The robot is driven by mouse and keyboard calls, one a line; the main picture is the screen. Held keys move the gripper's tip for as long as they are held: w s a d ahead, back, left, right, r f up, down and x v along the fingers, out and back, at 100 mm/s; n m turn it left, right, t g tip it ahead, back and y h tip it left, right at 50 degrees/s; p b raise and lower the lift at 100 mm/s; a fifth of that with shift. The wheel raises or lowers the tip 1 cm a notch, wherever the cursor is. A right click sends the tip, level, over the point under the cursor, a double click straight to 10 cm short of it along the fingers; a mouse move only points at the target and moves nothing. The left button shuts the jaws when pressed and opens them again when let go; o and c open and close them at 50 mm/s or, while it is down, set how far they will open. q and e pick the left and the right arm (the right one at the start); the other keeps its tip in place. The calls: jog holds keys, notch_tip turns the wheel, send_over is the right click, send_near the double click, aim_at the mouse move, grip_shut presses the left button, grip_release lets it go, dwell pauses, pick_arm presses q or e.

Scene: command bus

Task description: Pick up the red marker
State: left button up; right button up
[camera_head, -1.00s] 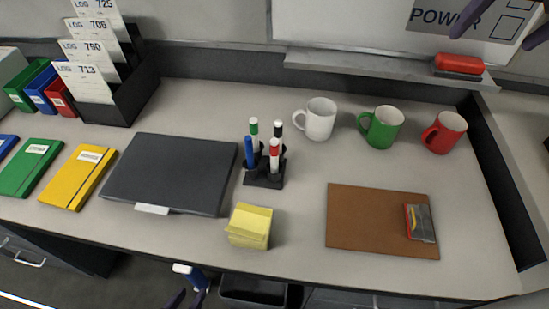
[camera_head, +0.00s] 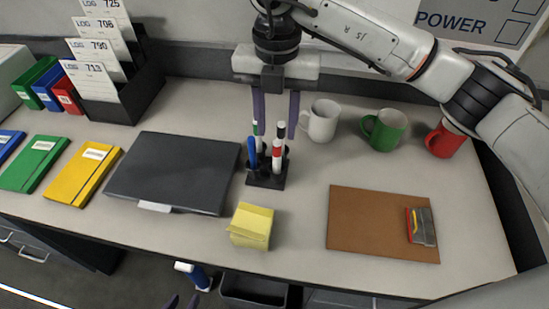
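The red marker (camera_head: 277,153), white with a red band, stands upright in the front right of a black marker holder (camera_head: 266,180) on the desk. A blue marker (camera_head: 252,152) and a green-capped marker (camera_head: 258,143) stand to its left. The black-capped marker (camera_head: 280,128) stands behind it. My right gripper (camera_head: 276,136) points down over the back of the holder. Its purple fingers are open, one on each side of the marker tops, and nothing is visibly held. My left gripper (camera_head: 182,302) shows only its separated fingertips at the bottom edge.
A white mug (camera_head: 322,122), a green mug (camera_head: 383,130) and a red mug (camera_head: 442,142) stand right of the holder. A black laptop-like slab (camera_head: 172,172) lies left, yellow sticky notes (camera_head: 251,226) in front, and a brown clipboard (camera_head: 370,222) front right.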

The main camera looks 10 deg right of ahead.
aim_at(277, 155)
notch_tip(277, 155, down, 10)
jog(key=shift+d+r+p, duration=0.1)
jog(key=shift+r+p, duration=0.05)
jog(key=shift+p, duration=0.55)
grip_shut()
